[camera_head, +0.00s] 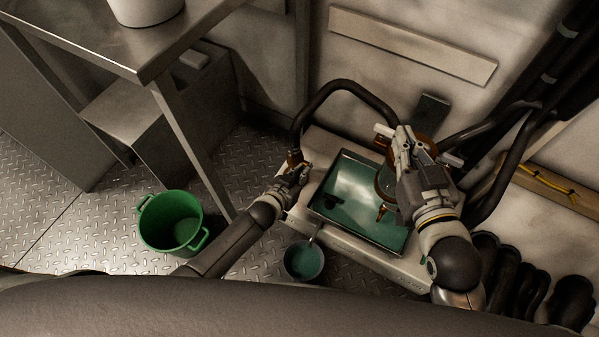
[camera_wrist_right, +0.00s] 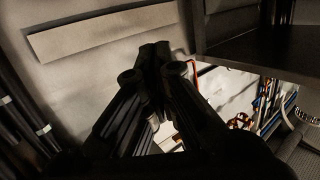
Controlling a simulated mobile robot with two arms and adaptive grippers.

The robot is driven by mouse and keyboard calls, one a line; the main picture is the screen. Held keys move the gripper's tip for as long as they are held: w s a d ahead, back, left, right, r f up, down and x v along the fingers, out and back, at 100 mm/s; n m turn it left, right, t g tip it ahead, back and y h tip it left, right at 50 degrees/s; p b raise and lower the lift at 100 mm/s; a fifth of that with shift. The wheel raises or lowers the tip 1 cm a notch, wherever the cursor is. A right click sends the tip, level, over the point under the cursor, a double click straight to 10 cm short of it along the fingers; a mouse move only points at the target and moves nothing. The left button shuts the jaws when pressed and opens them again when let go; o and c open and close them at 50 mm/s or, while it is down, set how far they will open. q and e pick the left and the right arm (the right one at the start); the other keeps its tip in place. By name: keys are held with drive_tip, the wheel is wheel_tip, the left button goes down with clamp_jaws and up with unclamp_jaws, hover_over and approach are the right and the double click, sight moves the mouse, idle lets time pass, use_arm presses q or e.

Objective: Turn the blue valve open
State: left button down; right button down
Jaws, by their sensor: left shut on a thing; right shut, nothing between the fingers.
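I cannot make out a blue valve in either view. My left gripper (camera_head: 303,172) is shut at the end of a thick black hose (camera_head: 345,84), by its copper-coloured fitting (camera_head: 294,157). It seems to hold that fitting, but the grip is small and dark. My right gripper (camera_head: 403,138) is shut and empty above a brown-orange round part (camera_head: 385,182) at the tray's right side, and covers much of it. In the right wrist view its dark fingers (camera_wrist_right: 155,52) meet in front of the pale wall.
A metal tray with green liquid (camera_head: 345,184) sits on a pale unit between my arms. A small pan (camera_head: 304,261) is below its front edge. A green bucket (camera_head: 170,222) stands on the floor at left, near a metal table (camera_head: 100,38). Black pipes (camera_head: 525,120) crowd the right.

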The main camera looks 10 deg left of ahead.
use_arm(q)
drive_tip(key=shift+w+d+r+g+p, duration=0.1)
drive_tip(key=shift+w+r+g+p, duration=0.3)
drive_tip(key=shift+p, duration=0.55)
drive_tip(key=shift+r+y+p, duration=0.1)
drive_tip(key=shift+y+p, duration=0.2)
drive_tip(key=shift+p, duration=0.6)
use_arm(e)
drive_tip(key=s+d+f+g+h, duration=0.1)
drive_tip(key=s+d+f+g, duration=0.2)
drive_tip(key=s+f+g, duration=0.2)
drive_tip(key=s+d+f+g+h, duration=0.2)
drive_tip(key=s+d+f+g, duration=0.1)
drive_tip(key=s+f+g, duration=0.3)
drive_tip(key=shift+s+f+m, duration=0.3)
drive_tip(key=shift+s+f, duration=0.9)
drive_tip(key=shift+s, duration=0.65)
use_arm(q)
drive_tip(key=c, duration=1.6)
unclamp_jaws()
drive_tip(key=shift+o, duration=0.2)
drive_tip(key=shift+g, duration=0.3)
use_arm(e)
drive_tip(key=shift+a, duration=0.1)
use_arm(q)
drive_tip(key=shift+s, duration=0.15)
drive_tip(key=v, duration=1.1)
drive_tip(key=shift+s+r, duration=0.25)
drive_tip(key=shift+s, duration=0.05)
